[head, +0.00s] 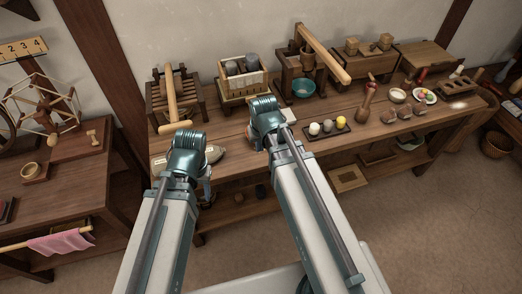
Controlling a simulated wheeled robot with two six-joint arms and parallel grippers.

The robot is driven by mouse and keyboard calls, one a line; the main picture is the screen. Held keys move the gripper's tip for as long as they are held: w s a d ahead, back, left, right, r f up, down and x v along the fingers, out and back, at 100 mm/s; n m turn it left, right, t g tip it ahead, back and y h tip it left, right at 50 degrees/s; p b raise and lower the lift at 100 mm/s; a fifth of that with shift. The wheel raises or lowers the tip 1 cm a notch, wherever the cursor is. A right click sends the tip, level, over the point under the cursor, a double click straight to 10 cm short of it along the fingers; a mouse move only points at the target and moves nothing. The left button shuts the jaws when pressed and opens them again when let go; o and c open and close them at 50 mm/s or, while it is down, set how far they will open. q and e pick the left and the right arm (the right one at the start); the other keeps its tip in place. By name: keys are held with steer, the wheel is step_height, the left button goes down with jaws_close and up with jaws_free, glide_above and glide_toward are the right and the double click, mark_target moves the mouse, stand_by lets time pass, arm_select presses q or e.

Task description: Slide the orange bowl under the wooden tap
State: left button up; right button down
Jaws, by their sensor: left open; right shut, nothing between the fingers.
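I cannot make out a clearly orange bowl in the head view. A teal bowl (304,87) stands on the long table at the foot of a wooden lever device (300,62). A pale bowl (397,96) is further right. No wooden tap can be told apart for sure among the wooden fittings. My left gripper (188,148) is over the front left of the long table, open, its fingers mostly hidden by its wrist. My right gripper (267,118) is over the table to its right, shut and empty, short of the teal bowl.
The long table (365,135) carries a slatted wooden frame (190,97), a crate (243,88), a dark tray (327,131) with small round items, and a wooden pestle-like tool (367,100).

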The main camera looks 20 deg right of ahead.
mark_target(263, 156)
steer(key=shift+m+t, duration=0.4)
steer(key=b+x, duration=0.3)
steer(key=x, duration=0.1)
steer(key=w+d+b+x, duration=0.1)
steer(key=b+x, duration=0.3)
steer(key=d+b+x, duration=0.1)
steer(key=b+x, duration=0.2)
steer(key=shift+w+d+f, duration=0.15)
steer(key=shift+w+d, duration=0.1)
steer(key=shift+w, duration=0.05)
steer(key=w, duration=0.3)
steer(key=shift+w+d+r, duration=0.1)
steer(key=shift+w+r, duration=0.15)
steer(key=shift+w, duration=0.1)
arm_select(q)
step_height(263, 156, down, 11)
steer(key=shift+r, duration=0.15)
arm_select(e)
steer(key=shift+w, duration=0.15)
steer(key=w, duration=0.9)
steer(key=shift+d, duration=0.2)
steer(key=shift+s, duration=0.1)
steer(key=shift+s, duration=0.15)
